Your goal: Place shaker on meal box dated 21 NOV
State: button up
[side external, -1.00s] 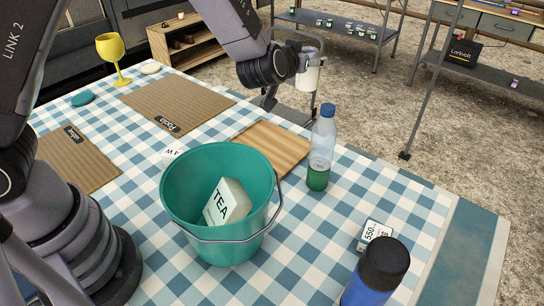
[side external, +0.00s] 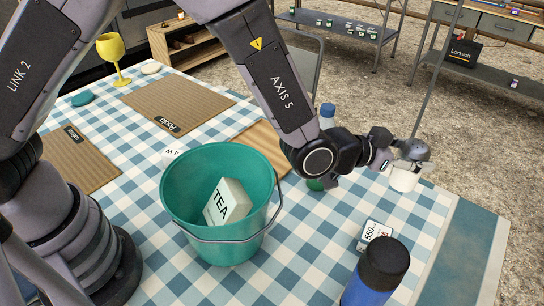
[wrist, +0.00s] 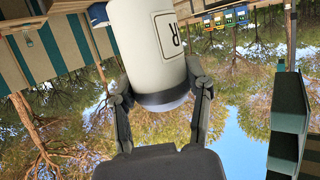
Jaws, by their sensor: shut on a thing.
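My gripper (side external: 398,164) is shut on the white shaker (side external: 404,180), which has a grey top. It holds the shaker roughly upright above the right edge of the checked table. In the wrist view the shaker (wrist: 147,50) sits between both fingers, with a framed letter R on its side. I cannot find a readable 21 NOV date. A small white box (side external: 375,235) marked 550 with some red print lies below and left of the shaker. Another white label (side external: 171,154) shows partly behind the bucket.
A teal bucket (side external: 177,212) holds a TEA box (side external: 228,201). A dark-capped blue bottle (side external: 378,275) stands near the small box. A wooden board (side external: 262,142) and mats lie farther back.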

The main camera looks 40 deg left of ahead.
send_over(377, 234)
notch_tip(377, 234, down, 16)
jog(key=shift+r, duration=0.1)
dwell(0.3)
jog(key=o, duration=1.2)
